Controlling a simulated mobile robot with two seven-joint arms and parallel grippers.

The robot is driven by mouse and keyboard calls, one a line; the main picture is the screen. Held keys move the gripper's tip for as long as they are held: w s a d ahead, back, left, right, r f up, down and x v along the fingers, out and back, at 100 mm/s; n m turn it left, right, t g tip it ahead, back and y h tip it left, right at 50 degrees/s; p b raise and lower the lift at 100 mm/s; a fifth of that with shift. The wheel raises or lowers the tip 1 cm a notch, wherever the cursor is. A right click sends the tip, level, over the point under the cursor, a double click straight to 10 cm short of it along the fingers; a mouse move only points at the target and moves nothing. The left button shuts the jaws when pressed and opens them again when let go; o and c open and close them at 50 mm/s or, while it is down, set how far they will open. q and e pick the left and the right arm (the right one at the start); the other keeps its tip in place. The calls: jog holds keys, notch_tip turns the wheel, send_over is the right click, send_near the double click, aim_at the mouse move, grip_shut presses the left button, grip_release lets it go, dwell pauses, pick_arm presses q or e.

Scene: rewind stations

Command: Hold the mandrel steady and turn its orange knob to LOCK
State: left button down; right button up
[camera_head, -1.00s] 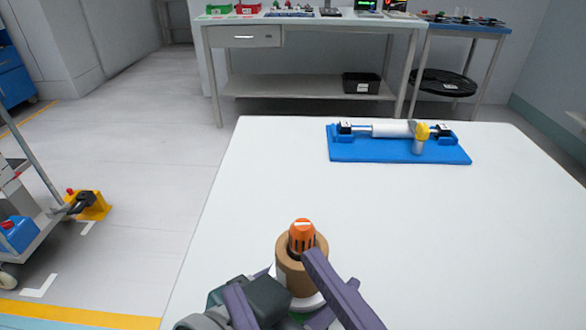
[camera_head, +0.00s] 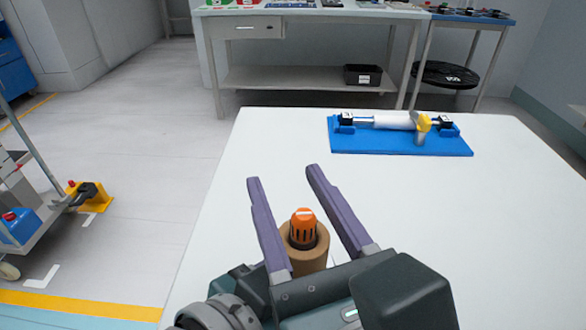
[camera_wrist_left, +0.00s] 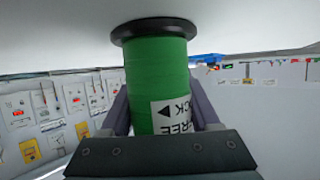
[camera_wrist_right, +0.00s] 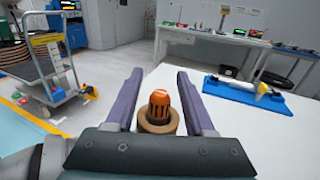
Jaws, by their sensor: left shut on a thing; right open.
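The orange knob (camera_head: 303,230) stands upright in the top of a brown core (camera_head: 306,259) at the near part of the white table. My right gripper (camera_head: 283,176) is open, its purple fingers on either side of the knob and apart from it. The right wrist view shows the knob (camera_wrist_right: 159,106) and the brown ring (camera_wrist_right: 159,128) between the fingers. In the left wrist view my left gripper (camera_wrist_left: 160,112) is shut on a green cylinder (camera_wrist_left: 157,72), the mandrel's body, with a black flange and a partly hidden FREE/LOCK label. The knob's setting is unclear.
A blue stand (camera_head: 400,145) with a white roller and a yellow part sits at the back of the table. A workbench (camera_head: 310,80) is beyond. A trolley (camera_head: 45,215) stands at the left. The table right of the mandrel is clear.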

jog(key=shift+w, duration=0.2)
jog(key=shift+c, duration=0.2)
grip_shut()
dwell(0.4)
